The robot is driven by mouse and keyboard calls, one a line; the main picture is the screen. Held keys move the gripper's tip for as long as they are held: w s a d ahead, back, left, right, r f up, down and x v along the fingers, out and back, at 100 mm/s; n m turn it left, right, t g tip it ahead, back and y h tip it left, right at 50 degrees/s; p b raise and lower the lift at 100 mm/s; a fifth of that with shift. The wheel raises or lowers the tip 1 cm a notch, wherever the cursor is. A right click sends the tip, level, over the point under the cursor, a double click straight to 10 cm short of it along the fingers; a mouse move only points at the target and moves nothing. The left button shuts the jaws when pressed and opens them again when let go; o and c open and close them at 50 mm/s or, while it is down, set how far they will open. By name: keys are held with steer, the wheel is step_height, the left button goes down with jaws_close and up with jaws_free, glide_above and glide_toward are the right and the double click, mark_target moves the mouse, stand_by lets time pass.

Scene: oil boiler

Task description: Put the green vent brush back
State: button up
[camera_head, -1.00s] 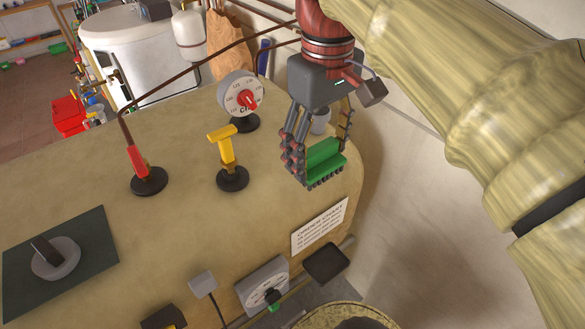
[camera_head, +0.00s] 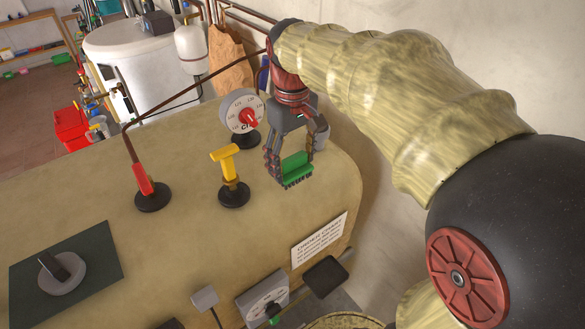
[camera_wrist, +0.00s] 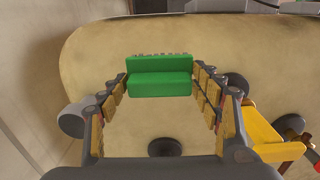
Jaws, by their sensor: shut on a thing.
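The green vent brush (camera_head: 296,167) has a green block body and a dark bristle row along its lower edge. My gripper (camera_head: 287,165) is shut on it and holds it over the right end of the tan boiler top, close to the dial gauge. In the wrist view the brush (camera_wrist: 160,76) sits between the two fingertips (camera_wrist: 160,86), with bristles on the side away from the gripper. Whether the bristles touch the surface cannot be told. The brush's storage place cannot be identified.
A dial gauge (camera_head: 241,113), a yellow T-handle (camera_head: 227,163) and a red-handled lever (camera_head: 143,179) stand on the boiler top (camera_head: 180,240). A printed card (camera_head: 319,239) is at its right edge. A grey cup-like part (camera_wrist: 73,121) shows left in the wrist view.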

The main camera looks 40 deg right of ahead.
mark_target(292, 170)
steer(key=shift+w+f+p, duration=0.1)
steer(key=shift+f+p, duration=0.2)
steer(key=shift+f, duration=1.3)
steer(key=shift+f, duration=0.25)
steer(key=o, duration=0.9)
steer(key=shift+r, duration=0.1)
steer(key=shift+o, duration=0.5)
steer(key=shift+r, duration=0.1)
step_height(292, 170, up, 12)
steer(key=shift+a+f+b, duration=0.1)
steer(key=shift+b, duration=0.4)
steer(key=s+a+f+t, duration=0.5)
steer(key=s+a+f, duration=0.6)
steer(key=s+f, duration=0.1)
steer(key=shift+a+f, duration=0.35)
